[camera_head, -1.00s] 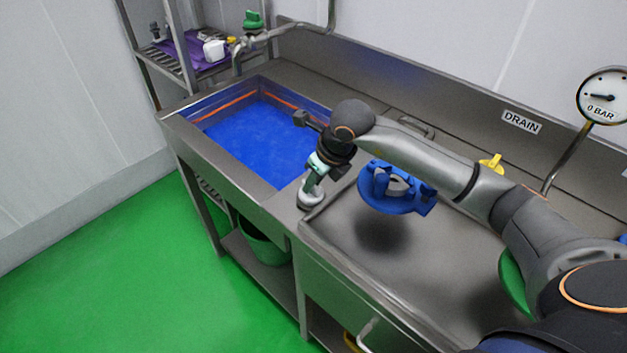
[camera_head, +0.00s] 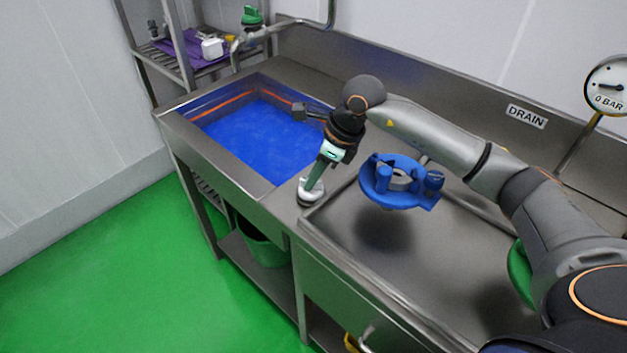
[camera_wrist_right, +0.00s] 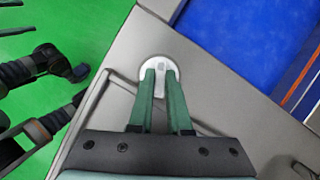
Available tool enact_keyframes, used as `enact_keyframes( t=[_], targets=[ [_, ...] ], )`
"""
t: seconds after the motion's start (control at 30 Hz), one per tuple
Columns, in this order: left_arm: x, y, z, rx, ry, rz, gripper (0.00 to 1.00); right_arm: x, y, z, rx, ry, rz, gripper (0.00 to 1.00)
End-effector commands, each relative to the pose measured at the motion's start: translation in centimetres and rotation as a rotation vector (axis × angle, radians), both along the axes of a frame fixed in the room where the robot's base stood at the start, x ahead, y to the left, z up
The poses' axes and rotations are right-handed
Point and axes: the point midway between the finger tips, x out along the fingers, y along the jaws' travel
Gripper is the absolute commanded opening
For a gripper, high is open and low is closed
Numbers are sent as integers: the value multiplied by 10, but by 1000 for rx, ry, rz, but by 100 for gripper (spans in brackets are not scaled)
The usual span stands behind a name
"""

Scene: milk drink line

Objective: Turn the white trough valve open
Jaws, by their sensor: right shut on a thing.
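The white trough valve (camera_head: 309,194) is a round white knob on the steel rim between the blue-filled trough (camera_head: 262,139) and the sink-like worktop. My right gripper (camera_head: 314,181) comes down on it from above, slightly tilted. In the right wrist view the green fingers (camera_wrist_right: 160,70) are closed around the raised grip of the white valve (camera_wrist_right: 151,60). The fingers hide part of the knob, and how far it is turned cannot be told. My left gripper does not show in the head view.
A blue ring-shaped part (camera_head: 400,185) is over the steel worktop (camera_head: 395,262), right of my gripper. A green bucket (camera_head: 263,247) is below. The green floor is clear at left.

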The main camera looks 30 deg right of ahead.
Motion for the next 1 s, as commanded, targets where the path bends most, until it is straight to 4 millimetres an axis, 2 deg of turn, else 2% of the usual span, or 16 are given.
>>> enact_keyframes(
  t=[0.2, 0.5, 1.0],
  targets=[
    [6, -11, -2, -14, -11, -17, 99, 2, -1, -1, 0, -3, 203, 0],
    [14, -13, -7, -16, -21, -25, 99, 4, -2, 0, 1, -2, 488, 0],
    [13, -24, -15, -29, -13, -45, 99, 6, -2, 0, 0, -1, 920, 0]
  ],
)
